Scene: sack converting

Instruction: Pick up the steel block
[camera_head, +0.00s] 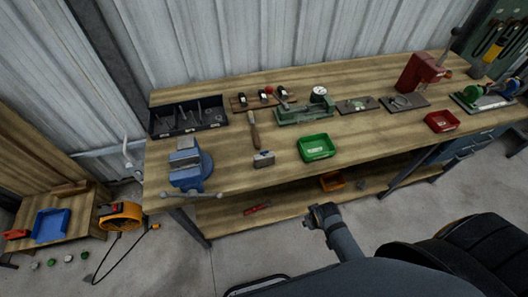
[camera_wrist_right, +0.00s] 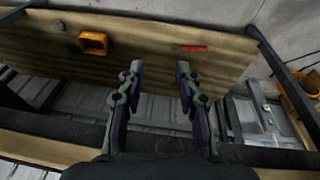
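The steel block (camera_head: 264,159) is a small grey block with a pale face. It lies on the wooden workbench (camera_head: 235,173) near the front edge, between the blue vise and the green bin. My right gripper (camera_head: 320,212) is in front of the bench, lower right of the block in the head view, and apart from it. In the right wrist view the right gripper (camera_wrist_right: 159,68) is open and empty, with its fingers spread over the lower shelf (camera_wrist_right: 150,38). The block does not show in that view. My left gripper is not in view.
A blue vise (camera_head: 187,165) stands left of the block, a wooden-handled tool (camera_head: 254,130) behind it, and a green bin (camera_head: 316,147) to its right. The lower shelf holds an orange bin (camera_wrist_right: 93,42) and a red tool (camera_wrist_right: 193,48). Bare bench top surrounds the block's front.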

